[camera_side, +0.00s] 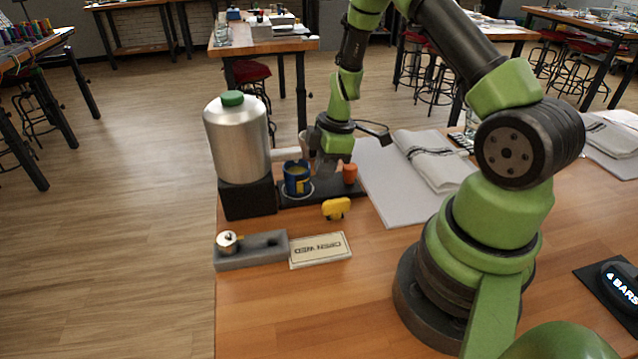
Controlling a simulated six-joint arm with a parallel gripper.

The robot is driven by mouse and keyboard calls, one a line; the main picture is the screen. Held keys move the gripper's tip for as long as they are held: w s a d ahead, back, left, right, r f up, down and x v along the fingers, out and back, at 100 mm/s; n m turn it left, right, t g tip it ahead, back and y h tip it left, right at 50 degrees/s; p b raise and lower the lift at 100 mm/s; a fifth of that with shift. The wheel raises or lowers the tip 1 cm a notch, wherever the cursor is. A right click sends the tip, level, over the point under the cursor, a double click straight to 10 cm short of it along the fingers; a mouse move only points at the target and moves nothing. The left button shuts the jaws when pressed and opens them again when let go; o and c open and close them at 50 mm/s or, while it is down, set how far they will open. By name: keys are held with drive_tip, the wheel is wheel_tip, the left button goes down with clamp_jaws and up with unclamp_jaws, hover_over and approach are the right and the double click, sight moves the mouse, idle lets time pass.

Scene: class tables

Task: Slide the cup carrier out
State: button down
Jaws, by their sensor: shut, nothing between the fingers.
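A low dark tray (327,192), which looks like the cup carrier, lies on the wooden table at the right foot of a black block. A blue cup (297,178) with a yellowish inside stands upright on it, on a pale ring. A small orange piece (350,173) sits at the tray's right end. My gripper (316,168) points down just behind and right of the blue cup, above or at the tray. It is shut and empty. The cup partly hides the fingertips, and I cannot tell whether they touch the tray or cup.
A silver tank (237,140) with a green cap stands on the black block (248,199), left of the tray. A yellow object (337,208), a sign (320,250) and a grey holder (262,250) lie in front. Papers (390,185) and a folded cloth (437,160) lie right.

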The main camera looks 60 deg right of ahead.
drive_tip(key=shift+s+d, duration=0.1)
drive_tip(key=shift+s+d, duration=3.5)
drive_tip(key=shift+d, duration=0.05)
drive_tip(key=shift+w+a, duration=0.55)
drive_tip(key=shift+a, duration=0.05)
wheel_tip(320, 180, up, 7)
idle(0.4)
